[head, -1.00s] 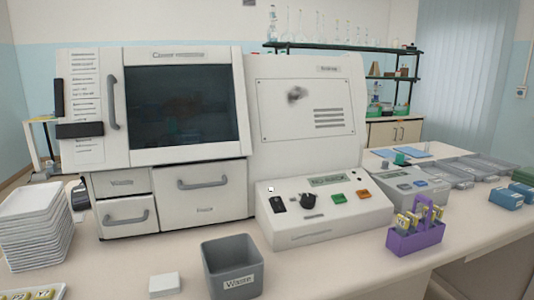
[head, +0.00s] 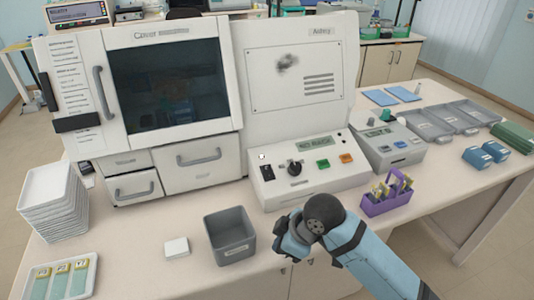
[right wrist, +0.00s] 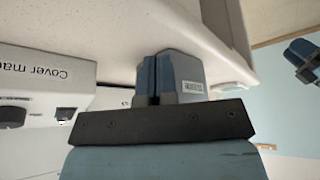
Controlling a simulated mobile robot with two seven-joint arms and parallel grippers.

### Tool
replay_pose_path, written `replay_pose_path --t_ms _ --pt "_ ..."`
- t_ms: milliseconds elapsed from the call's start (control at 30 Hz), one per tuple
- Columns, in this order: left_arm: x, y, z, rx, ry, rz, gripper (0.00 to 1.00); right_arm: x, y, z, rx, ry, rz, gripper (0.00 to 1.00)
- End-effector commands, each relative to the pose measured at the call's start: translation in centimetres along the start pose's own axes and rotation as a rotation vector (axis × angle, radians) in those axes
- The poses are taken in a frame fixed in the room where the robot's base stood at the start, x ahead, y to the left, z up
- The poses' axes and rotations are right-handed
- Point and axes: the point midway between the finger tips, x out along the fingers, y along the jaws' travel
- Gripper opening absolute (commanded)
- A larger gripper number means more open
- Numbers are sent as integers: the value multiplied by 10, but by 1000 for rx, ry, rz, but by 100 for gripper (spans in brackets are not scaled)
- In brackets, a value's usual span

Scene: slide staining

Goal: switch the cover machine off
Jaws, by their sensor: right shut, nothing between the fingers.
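The cover machine (head: 190,160) is a white cabinet with a dark window and drawers. Its sloped control panel (head: 315,182) has a black rocker switch (head: 267,172) at the left, a small pale square above it, a black knob (head: 294,168), a green button and an orange button. The display seems to read "NOT READY". In the right wrist view the switch (right wrist: 66,114) and knob (right wrist: 12,116) show at the left. My right gripper (head: 284,240) is shut and empty, in front of the panel and apart from it. Its fingers (right wrist: 157,78) show together in the wrist view.
A grey waste bin (head: 230,236) stands just left of my right gripper. A purple slide rack (head: 388,194) stands to the right, near my forearm. A smaller device (head: 388,148) sits beside the panel. Stacked white trays (head: 52,205) and a slide tray (head: 58,282) are at the left.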

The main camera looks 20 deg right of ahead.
Motion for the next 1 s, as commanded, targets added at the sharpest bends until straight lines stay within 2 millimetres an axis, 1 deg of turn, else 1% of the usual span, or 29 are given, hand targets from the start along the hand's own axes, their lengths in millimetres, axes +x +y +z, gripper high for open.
replay_pose_path --t_ms 33,100,267,367,567,700,800,900,1000 --pt "4 2 1 2 14 3 43 -4 12 -12 -50 -4 -5 0" --pt "11 4 2 4 40 7 43 -7 23 -24 -111 -9 -20 0" --pt "23 8 4 9 96 16 43 -17 48 -49 -227 -23 -46 0" --pt "31 12 6 11 133 22 43 -26 67 -63 -297 -35 -59 0" --pt "46 20 10 16 220 37 43 -57 113 -94 -431 -67 -82 0" --pt "56 26 14 19 280 47 43 -86 146 -111 -503 -89 -94 0" --pt "61 29 16 20 317 53 43 -107 166 -120 -539 -99 -100 0" --pt "64 32 19 21 345 57 43 -125 180 -127 -564 -105 -106 0" --pt "66 34 20 21 366 61 43 -137 191 -132 -578 -109 -109 0"
